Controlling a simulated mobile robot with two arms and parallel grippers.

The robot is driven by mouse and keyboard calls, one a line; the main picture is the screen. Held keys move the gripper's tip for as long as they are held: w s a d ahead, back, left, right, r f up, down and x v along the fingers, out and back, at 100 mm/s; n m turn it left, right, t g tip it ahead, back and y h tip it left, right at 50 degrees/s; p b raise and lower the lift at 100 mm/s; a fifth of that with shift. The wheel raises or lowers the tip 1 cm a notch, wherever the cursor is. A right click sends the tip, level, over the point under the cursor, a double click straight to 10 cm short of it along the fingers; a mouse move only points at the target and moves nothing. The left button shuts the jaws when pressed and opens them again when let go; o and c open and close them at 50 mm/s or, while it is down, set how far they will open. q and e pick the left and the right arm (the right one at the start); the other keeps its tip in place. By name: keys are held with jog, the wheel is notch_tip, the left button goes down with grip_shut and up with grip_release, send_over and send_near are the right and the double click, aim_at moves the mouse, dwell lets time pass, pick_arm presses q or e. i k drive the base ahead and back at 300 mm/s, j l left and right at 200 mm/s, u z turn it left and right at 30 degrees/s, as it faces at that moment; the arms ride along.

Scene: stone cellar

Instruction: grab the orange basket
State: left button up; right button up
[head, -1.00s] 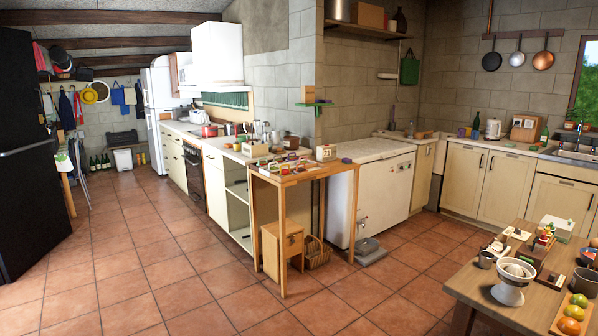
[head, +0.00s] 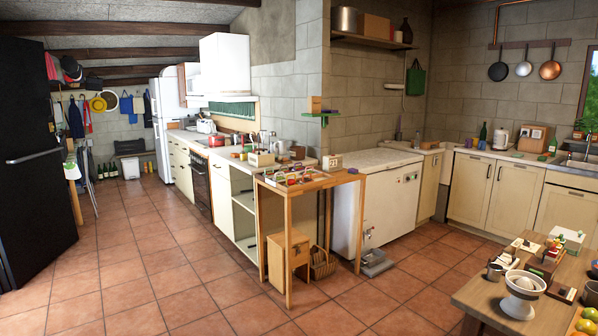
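A brown wicker basket with a handle (head: 322,264) stands on the tiled floor under the narrow wooden table (head: 338,180), right beside a small wooden cabinet (head: 287,256). Its colour looks brown to tan, and I see no clearly orange basket in the head view. The table's legs and the cabinet stand close around it, and its inside is too small to make out. Neither of my grippers is in view.
A white chest freezer (head: 384,210) stands right of the basket, with a grey scale-like object (head: 376,264) on the floor before it. The tiled floor (head: 150,280) is open at left and centre.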

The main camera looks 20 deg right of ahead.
aim_at(305, 181)
jog(key=i+l, duration=0.4)
jog(key=i+l+z, duration=0.1)
jog(key=i+l, duration=0.25)
jog(key=i, duration=0.15)
jog(key=i+l+z, duration=0.1)
jog(key=i+l, duration=0.55)
jog(key=i, duration=0.3)
jog(key=i+l+z, duration=0.1)
jog(key=i+l, duration=0.2)
jog(key=i, duration=0.15)
jog(key=i+l, duration=0.25)
jog(key=i, duration=0.25)
jog(key=i+l+z, duration=0.1)
jog(key=i+l, duration=0.2)
jog(key=i, duration=0.15)
jog(key=i+l, duration=0.2)
jog(key=i, duration=0.3)
jog(key=l+z, duration=0.05)
